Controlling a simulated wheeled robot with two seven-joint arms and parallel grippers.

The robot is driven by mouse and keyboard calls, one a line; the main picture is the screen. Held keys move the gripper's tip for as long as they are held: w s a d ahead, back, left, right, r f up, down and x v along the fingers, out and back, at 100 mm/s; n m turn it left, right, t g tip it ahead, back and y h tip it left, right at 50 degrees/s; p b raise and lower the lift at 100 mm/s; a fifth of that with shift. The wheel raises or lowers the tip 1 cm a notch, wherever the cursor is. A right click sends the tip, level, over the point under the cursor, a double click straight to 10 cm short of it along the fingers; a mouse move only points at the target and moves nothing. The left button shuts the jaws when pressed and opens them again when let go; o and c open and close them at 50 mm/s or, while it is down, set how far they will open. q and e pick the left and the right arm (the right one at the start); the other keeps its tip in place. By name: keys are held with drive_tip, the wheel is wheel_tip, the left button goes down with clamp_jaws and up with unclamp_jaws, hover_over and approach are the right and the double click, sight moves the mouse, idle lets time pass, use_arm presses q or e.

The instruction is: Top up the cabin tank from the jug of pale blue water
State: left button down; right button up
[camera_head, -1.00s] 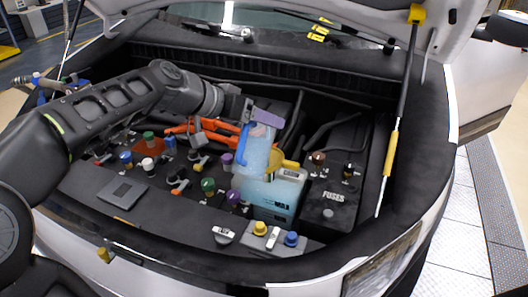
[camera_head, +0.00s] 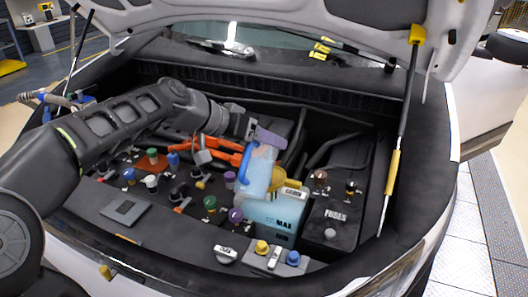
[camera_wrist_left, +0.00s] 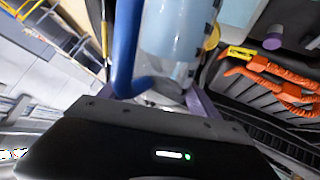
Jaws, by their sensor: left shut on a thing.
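My left gripper (camera_head: 264,138) is shut on the blue handle (camera_head: 246,160) of a clear jug (camera_head: 258,172) of pale blue water. It holds the jug tilted close to the yellow funnel-like neck (camera_head: 284,181) of the pale blue tank (camera_head: 272,216), which has "MAX" on its front. The jug hides part of the neck; I cannot tell whether water is flowing. In the left wrist view, the jug (camera_wrist_left: 172,35) and its blue handle (camera_wrist_left: 125,50) fill the space above my left gripper (camera_wrist_left: 155,96). My right gripper is not in view.
A black fuse box (camera_head: 337,214) stands right of the tank. Orange cables (camera_head: 200,145) run behind the jug. Several coloured caps lie left of the tank. A yellow-sleeved hood strut (camera_head: 392,172) rises at the right.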

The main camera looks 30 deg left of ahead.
use_arm(q)
drive_tip(key=shift+w+f+g+p, duration=0.4)
drive_tip(key=shift+g+p, duration=0.6)
drive_tip(key=shift+p, duration=0.7)
idle(3.7)
drive_tip(key=shift+w+f+n+g+p, duration=0.2)
drive_tip(key=shift+f+n+g+p, duration=0.35)
drive_tip(key=shift+p, duration=0.65)
idle(1.4)
